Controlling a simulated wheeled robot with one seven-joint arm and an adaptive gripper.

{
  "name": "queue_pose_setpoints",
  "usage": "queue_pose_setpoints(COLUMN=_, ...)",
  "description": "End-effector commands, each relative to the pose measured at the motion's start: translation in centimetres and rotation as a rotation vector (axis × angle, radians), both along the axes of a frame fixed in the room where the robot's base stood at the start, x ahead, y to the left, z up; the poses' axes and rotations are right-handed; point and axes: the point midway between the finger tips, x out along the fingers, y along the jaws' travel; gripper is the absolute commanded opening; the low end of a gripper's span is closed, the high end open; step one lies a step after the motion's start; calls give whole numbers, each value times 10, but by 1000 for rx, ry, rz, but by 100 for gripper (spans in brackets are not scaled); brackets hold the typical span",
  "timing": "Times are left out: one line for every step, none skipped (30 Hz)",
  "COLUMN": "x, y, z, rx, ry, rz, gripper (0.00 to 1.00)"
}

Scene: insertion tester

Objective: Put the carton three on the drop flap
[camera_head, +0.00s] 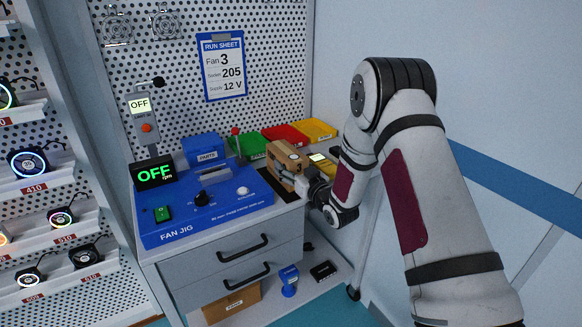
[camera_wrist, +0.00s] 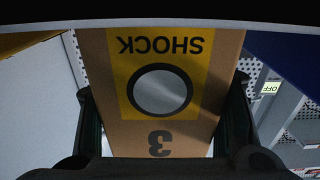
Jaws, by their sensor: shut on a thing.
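Carton three is a brown box (camera_head: 285,163) at the right end of the bench in the head view. In the wrist view the carton (camera_wrist: 205,105) fills the middle, with an upside-down "3", the word SHOCK and a grey disc on a yellow label. My gripper (camera_head: 300,182) is shut on the carton, with one dark finger at each side in the wrist view (camera_wrist: 160,125). A yellow piece (camera_head: 327,165) with a small lit display stands just right of the carton, partly behind my arm. I cannot tell whether it is the drop flap.
The blue fan jig (camera_head: 205,212) covers the bench left of the carton. A blue parts box (camera_head: 204,150) and green (camera_head: 250,147), red (camera_head: 286,135) and yellow (camera_head: 315,129) bins stand behind. A dark mat (camera_head: 272,188) lies near the bench's right end. Drawers are below.

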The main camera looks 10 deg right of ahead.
Motion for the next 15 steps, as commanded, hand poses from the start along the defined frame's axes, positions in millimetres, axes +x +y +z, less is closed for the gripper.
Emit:
queue_pose_setpoints(x=1, y=0, z=3, rx=1, ry=-5, rz=0, gripper=12)
queue_pose_setpoints(x=1, y=0, z=3, rx=1, ry=-5, rz=0, gripper=12)
queue_pose_setpoints(x=0, y=0, z=3, rx=1, ry=-5, rz=0, gripper=12)
queue_pose_setpoints(x=0, y=0, z=3, rx=1, ry=-5, rz=0, gripper=12)
queue_pose_setpoints(x=1, y=0, z=3, rx=1, ry=-5, rz=0, gripper=12)
queue_pose_setpoints(x=1, y=0, z=2, rx=0, ry=-4, rz=0, gripper=12)
queue_pose_setpoints(x=1, y=0, z=1, rx=0, ry=-4, rz=0, gripper=12)
queue_pose_setpoints(x=1, y=0, z=0, rx=0, ry=-4, rz=0, gripper=12)
queue_pose_setpoints(x=1, y=0, z=-1, rx=0, ry=-4, rz=0, gripper=12)
queue_pose_setpoints(x=0, y=0, z=-2, rx=0, ry=-1, rz=0, gripper=65)
queue_pose_setpoints(x=0, y=0, z=-2, rx=0, ry=-1, rz=0, gripper=72)
queue_pose_setpoints(x=0, y=0, z=-2, rx=0, ry=-1, rz=0, gripper=79)
queue_pose_setpoints(x=0, y=0, z=-2, rx=0, ry=-1, rz=0, gripper=79)
queue_pose_setpoints(x=0, y=0, z=-2, rx=0, ry=-1, rz=0, gripper=79)
queue_pose_setpoints(x=0, y=0, z=-2, rx=0, ry=-1, rz=0, gripper=79)
